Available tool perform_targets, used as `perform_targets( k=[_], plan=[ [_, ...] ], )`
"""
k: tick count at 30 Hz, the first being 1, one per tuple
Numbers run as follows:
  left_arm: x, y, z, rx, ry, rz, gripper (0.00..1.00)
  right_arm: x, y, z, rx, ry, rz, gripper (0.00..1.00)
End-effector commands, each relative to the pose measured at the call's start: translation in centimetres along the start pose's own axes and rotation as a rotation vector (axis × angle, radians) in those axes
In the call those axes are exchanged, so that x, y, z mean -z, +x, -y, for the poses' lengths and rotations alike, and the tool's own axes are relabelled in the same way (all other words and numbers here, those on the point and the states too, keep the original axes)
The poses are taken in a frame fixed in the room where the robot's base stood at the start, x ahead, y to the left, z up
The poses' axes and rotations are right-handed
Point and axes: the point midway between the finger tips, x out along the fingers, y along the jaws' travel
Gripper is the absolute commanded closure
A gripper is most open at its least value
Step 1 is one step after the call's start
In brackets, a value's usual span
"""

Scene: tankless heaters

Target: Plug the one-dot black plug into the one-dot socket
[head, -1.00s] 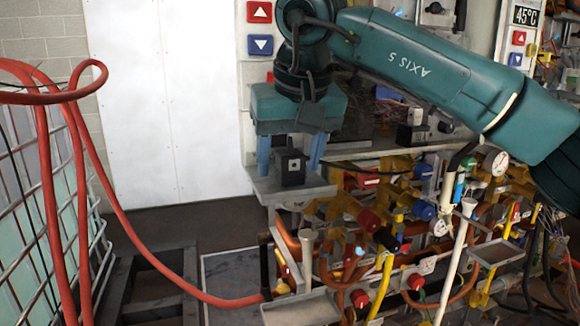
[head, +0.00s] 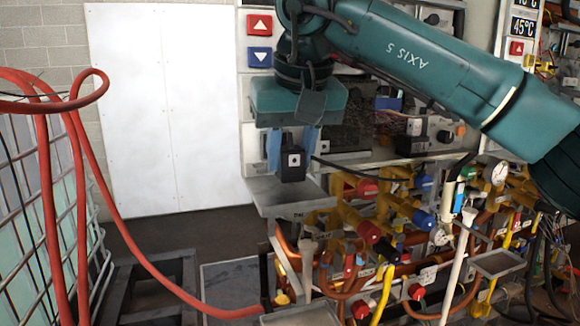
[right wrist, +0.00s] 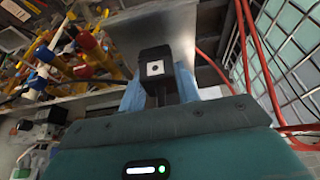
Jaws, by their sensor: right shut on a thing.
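The black plug (head: 291,164) carries a white square with one dark dot on its face. My right gripper (head: 292,152) points down and is shut on it, with a blue finger at each side. The plug is upright and appears raised above the grey metal tray (head: 262,194). In the right wrist view the plug (right wrist: 155,65) sits between the blue fingers, dot facing the camera, with the tray (right wrist: 205,35) beyond it. I cannot make out the one-dot socket in either view. My left gripper is not in view.
Yellow and copper pipes with red and blue valves (head: 370,232) crowd the area right of the tray. A grey unit with a small white block (head: 414,126) stands behind. Red hoses (head: 150,262) and a wire cage (head: 60,220) are at left.

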Motion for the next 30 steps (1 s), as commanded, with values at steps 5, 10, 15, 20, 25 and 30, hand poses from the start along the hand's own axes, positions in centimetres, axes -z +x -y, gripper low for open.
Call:
perform_targets(
  k=[5, 10, 15, 20, 25, 30],
  plan=[
    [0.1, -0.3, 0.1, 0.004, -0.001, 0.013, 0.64, 1.6, -3.9, 0.1, -0.001, 0.001, -0.004, 0.88],
    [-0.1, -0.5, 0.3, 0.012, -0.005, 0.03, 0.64, 2.6, -6.3, 0.1, 0.0, 0.0, -0.001, 0.88],
    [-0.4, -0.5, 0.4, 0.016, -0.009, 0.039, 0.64, 3.0, -7.1, 0.1, 0.0, -0.001, -0.001, 0.88],
    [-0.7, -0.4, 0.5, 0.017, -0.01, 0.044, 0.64, 3.0, -7.1, 0.0, 0.0, -0.001, 0.0, 0.88],
    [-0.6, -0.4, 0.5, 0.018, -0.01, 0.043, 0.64, 3.0, -7.1, 0.0, 0.0, 0.0, 0.0, 0.88],
    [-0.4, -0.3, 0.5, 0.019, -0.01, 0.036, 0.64, 2.8, -6.3, -0.8, -0.013, 0.034, 0.018, 0.88]
  ],
)
